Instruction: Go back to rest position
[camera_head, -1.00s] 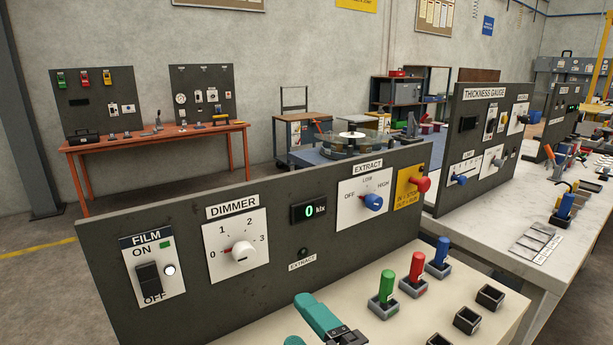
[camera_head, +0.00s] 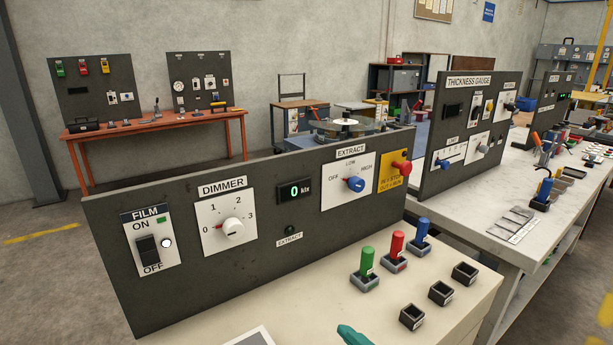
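My gripper is not in view. Only a small teal piece (camera_head: 353,335), which looks like part of my arm, shows at the bottom edge, in front of the bench with the dark control panel (camera_head: 265,262). Whether the gripper is open or shut is hidden. The panel carries a FILM switch (camera_head: 148,250), a white DIMMER knob (camera_head: 232,229), a display (camera_head: 295,191) reading 0, a blue EXTRACT knob (camera_head: 355,184) and a red knob (camera_head: 402,168) on a yellow plate.
Green (camera_head: 367,261), red (camera_head: 396,246) and blue (camera_head: 422,233) handles stand in sockets on the bench top, beside several small black boxes (camera_head: 440,293). A pale framed flat item (camera_head: 250,338) lies at the bottom edge. The THICKNESS GAUGE bench (camera_head: 482,222) stands at right. Floor at far left is clear.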

